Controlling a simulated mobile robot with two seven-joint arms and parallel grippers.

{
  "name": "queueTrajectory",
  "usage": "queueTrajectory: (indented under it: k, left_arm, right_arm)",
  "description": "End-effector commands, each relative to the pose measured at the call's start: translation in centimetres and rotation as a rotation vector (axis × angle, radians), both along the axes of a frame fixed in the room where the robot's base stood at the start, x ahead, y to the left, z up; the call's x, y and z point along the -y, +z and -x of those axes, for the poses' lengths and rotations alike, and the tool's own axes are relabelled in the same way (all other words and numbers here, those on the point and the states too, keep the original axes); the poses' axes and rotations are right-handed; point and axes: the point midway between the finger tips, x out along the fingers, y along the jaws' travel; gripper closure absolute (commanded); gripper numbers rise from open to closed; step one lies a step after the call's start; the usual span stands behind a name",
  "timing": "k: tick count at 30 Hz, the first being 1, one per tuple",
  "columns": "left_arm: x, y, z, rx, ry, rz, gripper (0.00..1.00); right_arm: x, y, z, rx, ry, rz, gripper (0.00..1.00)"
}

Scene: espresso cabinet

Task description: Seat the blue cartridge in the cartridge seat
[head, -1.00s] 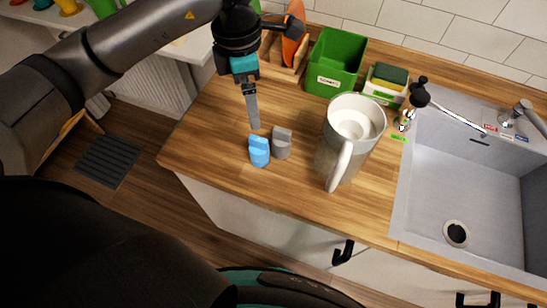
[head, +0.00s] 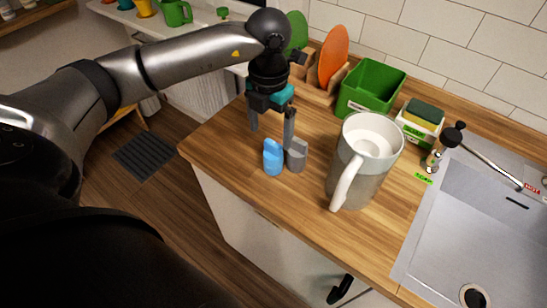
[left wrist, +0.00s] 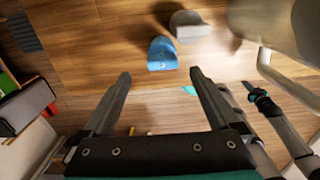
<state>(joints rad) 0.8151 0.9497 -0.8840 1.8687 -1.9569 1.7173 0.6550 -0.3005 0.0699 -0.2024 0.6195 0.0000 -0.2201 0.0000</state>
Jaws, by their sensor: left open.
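The blue cartridge (head: 273,158) stands on the wooden counter near its front edge; it also shows in the left wrist view (left wrist: 162,53). A grey cartridge-like block (head: 297,155) stands close on its right. My left gripper (head: 271,138) is open and empty, pointing down just above and behind the blue cartridge. In the left wrist view its fingertips (left wrist: 160,74) are apart, with the cartridge beyond the gap. A large white-grey pitcher (head: 344,190) stands to the right, its open top showing a pale recess; I cannot make out the cartridge seat for certain. What seems my right gripper (left wrist: 248,88) shows small at the right.
A green bin (head: 371,88), a sponge holder (head: 420,120) and a rack with orange (head: 333,56) and green plates stand at the back. The sink (head: 470,225) lies right of the pitcher. Bare counter lies left of the cartridge and in front of the pitcher.

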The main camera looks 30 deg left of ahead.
Motion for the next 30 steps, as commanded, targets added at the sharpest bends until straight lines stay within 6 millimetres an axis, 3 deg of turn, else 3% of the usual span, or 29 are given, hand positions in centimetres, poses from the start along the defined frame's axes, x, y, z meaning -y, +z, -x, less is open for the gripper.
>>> queueTrajectory:
  k: [8,18,26,30]
  left_arm:
    - [0.1,-2.3,0.0,-0.002,-0.001,0.001,0.05]
    - [0.4,-6.7,-0.5,0.000,-0.001,0.000,0.05]
    - [0.4,-7.0,-0.5,0.000,-0.002,0.000,0.05]
    - [0.4,-6.9,-0.5,0.001,-0.002,0.000,0.20]
  right_arm:
    - [0.5,0.0,0.0,0.002,0.002,0.007,1.00]
    - [0.8,0.2,-0.1,0.001,0.002,0.010,1.00]
    - [0.8,0.2,-0.1,0.001,0.000,0.011,1.00]
    - [0.9,0.2,-0.1,0.001,0.000,0.011,1.00]
